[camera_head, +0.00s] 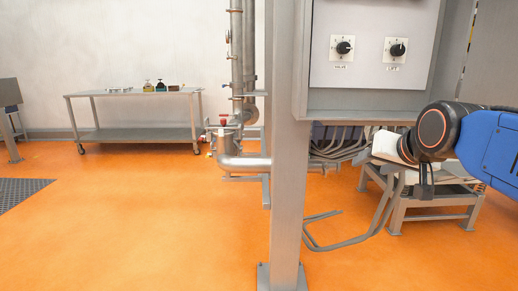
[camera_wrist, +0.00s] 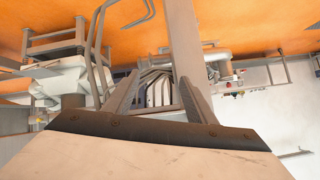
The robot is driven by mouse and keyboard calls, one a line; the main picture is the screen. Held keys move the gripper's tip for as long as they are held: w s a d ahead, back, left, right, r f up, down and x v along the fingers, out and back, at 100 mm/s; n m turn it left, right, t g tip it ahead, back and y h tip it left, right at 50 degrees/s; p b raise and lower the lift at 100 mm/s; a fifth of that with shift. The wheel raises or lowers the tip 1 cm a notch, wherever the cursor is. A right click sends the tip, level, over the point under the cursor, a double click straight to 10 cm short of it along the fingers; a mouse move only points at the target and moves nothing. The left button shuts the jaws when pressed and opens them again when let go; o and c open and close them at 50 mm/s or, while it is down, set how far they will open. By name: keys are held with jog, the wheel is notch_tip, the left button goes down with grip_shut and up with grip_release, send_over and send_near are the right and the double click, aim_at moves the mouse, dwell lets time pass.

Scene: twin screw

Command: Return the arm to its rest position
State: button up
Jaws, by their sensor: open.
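My arm (camera_head: 480,140) reaches in from the right edge in the head view, with a blue link and a dark joint ringed in orange. It is in front of the small metal stand, at the right of the control panel. My gripper (camera_wrist: 160,80) shows in the wrist view as two grey fingers standing apart, with nothing between them. In the head view the fingers cannot be made out clearly. The wrist view is upside down, with the orange floor at the top.
A control panel (camera_head: 371,75) with two black knobs hangs on a grey post (camera_head: 287,180) left of my arm. A low metal stand (camera_head: 398,215) and bent tubes (camera_head: 372,225) are below. A wheeled table (camera_head: 135,133) stands far left. The orange floor at left is mostly clear.

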jog(key=s+f+n+g, duration=0.3)
jog(key=s+f+g, duration=0.3)
jog(key=s+f, duration=1.4)
notch_tip(320, 180, down, 3)
jog(key=shift+d+r, duration=0.2)
jog(key=shift+d, duration=0.1)
jog(key=shift+c, duration=0.6)
